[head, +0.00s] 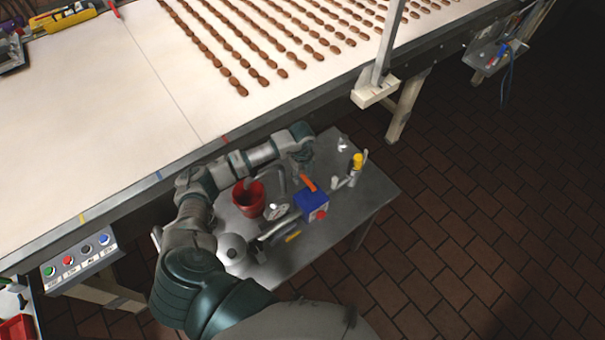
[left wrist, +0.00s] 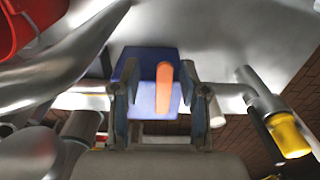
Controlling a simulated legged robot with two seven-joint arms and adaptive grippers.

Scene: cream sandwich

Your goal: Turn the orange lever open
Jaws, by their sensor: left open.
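The orange lever (head: 308,183) sits by a blue block (head: 311,202) on the small grey table. In the left wrist view the orange lever (left wrist: 164,90) stands out in front of the blue block (left wrist: 145,72). My left gripper (head: 302,163) is just beyond the lever in the head view, its fingers partly unclear. In the left wrist view my left gripper (left wrist: 160,95) is open, with one finger on each side of the lever and visible gaps. It does not hold the lever. My right gripper is not in view.
Metal pipes with a yellow cap (head: 357,161) stand right of the block. A red bucket (head: 249,198) and a round metal lid (head: 232,249) are to the left. The conveyor (head: 120,100) runs behind the table (head: 372,190). Brick floor (head: 450,250) lies open to the right.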

